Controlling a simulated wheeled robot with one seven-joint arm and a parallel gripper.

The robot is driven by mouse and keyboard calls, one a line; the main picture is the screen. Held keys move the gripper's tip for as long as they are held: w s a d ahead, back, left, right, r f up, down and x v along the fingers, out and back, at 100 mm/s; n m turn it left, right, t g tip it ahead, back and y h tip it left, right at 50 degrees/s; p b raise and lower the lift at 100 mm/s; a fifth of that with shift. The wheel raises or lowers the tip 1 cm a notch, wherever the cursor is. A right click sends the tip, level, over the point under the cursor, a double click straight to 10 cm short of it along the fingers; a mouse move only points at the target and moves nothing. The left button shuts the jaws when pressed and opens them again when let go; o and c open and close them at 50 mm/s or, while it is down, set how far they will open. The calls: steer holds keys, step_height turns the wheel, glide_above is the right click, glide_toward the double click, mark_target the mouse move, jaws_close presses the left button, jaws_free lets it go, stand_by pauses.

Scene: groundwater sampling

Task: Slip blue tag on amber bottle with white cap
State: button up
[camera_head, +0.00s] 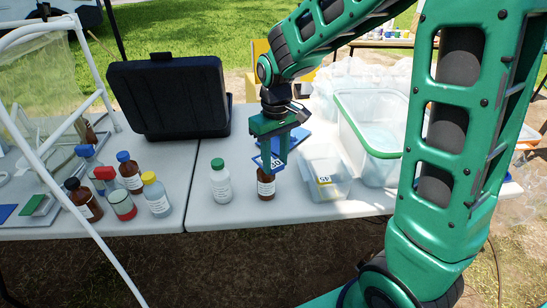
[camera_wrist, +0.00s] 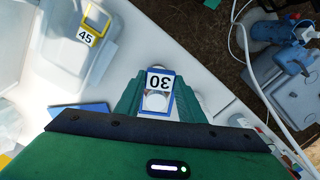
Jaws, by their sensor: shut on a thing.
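My gripper (camera_head: 276,158) is shut on the blue tag (camera_head: 264,163), which has a white label with 30. The amber bottle (camera_head: 266,189) stands upright on the white table directly below, with a white label; the tag and fingers hide its top in the head view. In the wrist view the blue tag (camera_wrist: 172,76) sits between the green fingers, and the white cap (camera_wrist: 157,103) shows through its frame opening. The tag is at the bottle's top; I cannot tell whether it is around the cap or just above it.
A green-capped white bottle (camera_head: 221,183) stands close left. A clear tray (camera_head: 325,180) with a yellow 45 tag (camera_wrist: 90,27) is close right, beside a green-rimmed bin (camera_head: 372,154). Several bottles and a black case (camera_head: 170,97) are further left. The table's front edge is near.

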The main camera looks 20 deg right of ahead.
steer(key=shift+f, duration=0.9)
steer(key=o, duration=0.9)
steer(key=shift+r, duration=0.1)
step_height(320, 180, up, 11)
steer(key=shift+f, duration=0.2)
